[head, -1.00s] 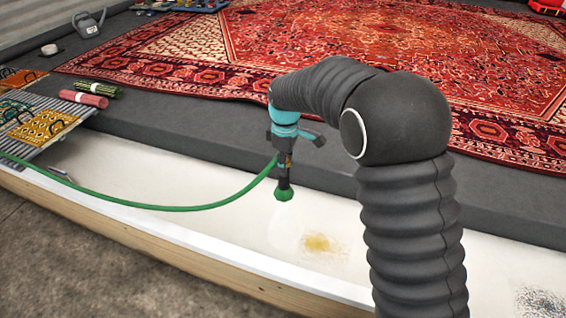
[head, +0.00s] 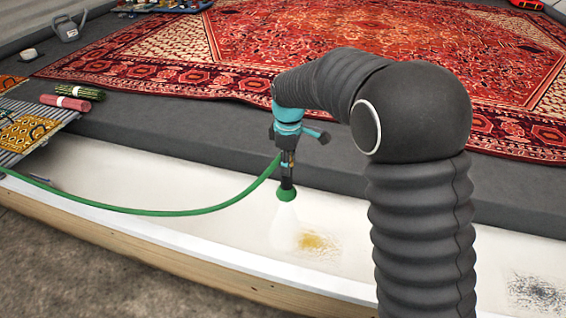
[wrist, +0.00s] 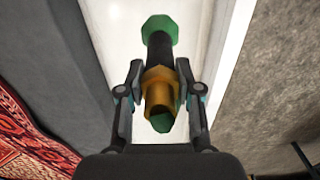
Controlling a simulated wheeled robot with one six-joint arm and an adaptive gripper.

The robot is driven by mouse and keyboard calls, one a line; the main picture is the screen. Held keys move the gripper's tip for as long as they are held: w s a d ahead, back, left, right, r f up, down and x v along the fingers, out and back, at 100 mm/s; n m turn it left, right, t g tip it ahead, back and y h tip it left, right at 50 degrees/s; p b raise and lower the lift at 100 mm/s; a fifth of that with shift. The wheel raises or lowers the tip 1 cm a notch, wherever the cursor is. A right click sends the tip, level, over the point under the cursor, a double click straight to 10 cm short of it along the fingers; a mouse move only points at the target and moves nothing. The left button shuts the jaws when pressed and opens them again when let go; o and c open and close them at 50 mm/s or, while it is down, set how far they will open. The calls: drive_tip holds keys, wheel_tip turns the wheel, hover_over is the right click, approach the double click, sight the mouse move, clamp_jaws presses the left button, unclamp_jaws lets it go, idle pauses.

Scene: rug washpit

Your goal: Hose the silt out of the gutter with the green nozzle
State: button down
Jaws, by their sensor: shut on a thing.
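My gripper (head: 288,158) is shut on the nozzle, which has a green head (head: 286,194) and a dark barrel. The wrist view shows my fingers on both sides of the nozzle's brass-coloured collar (wrist: 160,88), with the green head (wrist: 160,27) beyond. The nozzle points down over the white gutter (head: 190,195), and a faint pale spray spreads below it. An ochre silt patch (head: 315,242) lies on the gutter floor just right of the spray. A dark, speckled silt patch (head: 537,291) lies farther right, beyond my arm.
A green hose (head: 150,211) runs left from the nozzle across the gutter. A ribbed rack (head: 50,140) with patterned pieces spans the gutter's left end. A red patterned rug (head: 330,60) lies on the grey floor behind.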

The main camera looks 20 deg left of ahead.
drive_tip(key=d+r+b, duration=0.1)
drive_tip(key=d+r, duration=0.1)
drive_tip(key=d, duration=0.9)
drive_tip(key=d+r+b, duration=0.2)
drive_tip(key=d, duration=0.8)
drive_tip(key=shift+d, duration=0.4)
idle(3.6)
idle(0.5)
